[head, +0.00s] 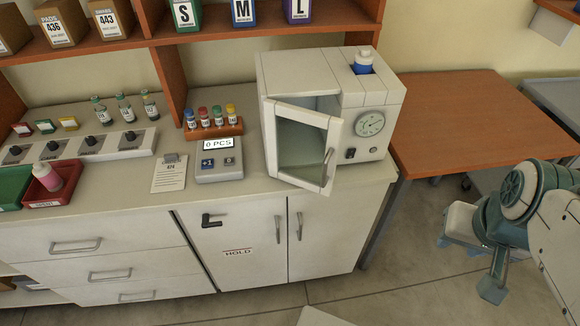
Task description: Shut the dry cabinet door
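The dry cabinet (372,92) is a white box on the counter with a round dial and a blue-and-white bottle on top. Its glass door (300,145), in a white frame, stands partly open, swung out towards me from its left side. The door's handle (328,165) is on its free right edge, over the counter's front. A gap shows the inside above the door. My gripper (473,266) is at the right, over the floor, well apart from the door. Its two fingers are spread and nothing shows between them.
A scale (219,165), a clipboard (170,173) and a rack of capped vials (214,130) stand left of the cabinet. A brown table (470,120) stands to the right.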

